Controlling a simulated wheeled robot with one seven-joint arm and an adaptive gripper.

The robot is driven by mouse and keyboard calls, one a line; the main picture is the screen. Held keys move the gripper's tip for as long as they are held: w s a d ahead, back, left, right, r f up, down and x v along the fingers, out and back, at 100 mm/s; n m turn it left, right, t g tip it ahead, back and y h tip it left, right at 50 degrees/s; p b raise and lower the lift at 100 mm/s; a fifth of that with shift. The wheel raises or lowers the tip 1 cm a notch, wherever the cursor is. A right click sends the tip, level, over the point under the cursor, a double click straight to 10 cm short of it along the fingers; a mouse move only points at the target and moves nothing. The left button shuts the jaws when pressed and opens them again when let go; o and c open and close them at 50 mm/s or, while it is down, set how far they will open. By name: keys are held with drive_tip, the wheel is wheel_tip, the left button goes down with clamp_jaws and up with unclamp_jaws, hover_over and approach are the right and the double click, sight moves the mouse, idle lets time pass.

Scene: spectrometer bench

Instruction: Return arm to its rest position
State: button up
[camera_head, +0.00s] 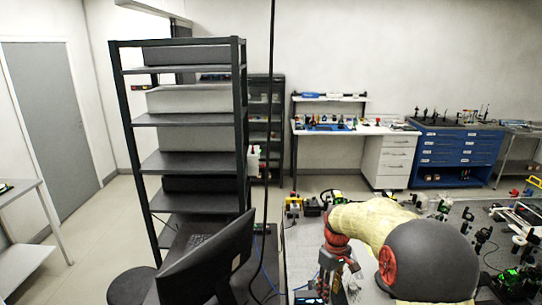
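My arm, in a cream cover with a dark grey joint and a red cap, reaches across the lower right of the head view. My gripper (332,272) hangs at the arm's left end, pointing down, above the near left part of the optical bench (375,295). It is small and partly dark here, and I cannot make out whether its fingers are apart or together. I see nothing clearly held in it. Part of the bench is hidden behind my arm.
Optical parts (484,238) crowd the bench right of my arm, and several small parts (294,207) stand behind the gripper. A monitor (208,258) and a tall dark rack (243,120) stand to the left. A blue drawer cabinet (455,157) is at the back wall.

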drive_tip(key=s+r+m+t+b, duration=0.2)
drive_tip(key=s+r+b, duration=0.1)
drive_tip(key=s, duration=0.8)
drive_tip(key=s+r+m+t+b, duration=0.2)
drive_tip(key=s+r+b, duration=0.1)
drive_tip(key=s, duration=0.8)
drive_tip(key=s+r+m+t+b, duration=0.2)
drive_tip(key=s+r+b, duration=0.1)
drive_tip(key=s, duration=0.9)
drive_tip(key=shift+b, duration=0.4)
drive_tip(key=shift+s, duration=0.1)
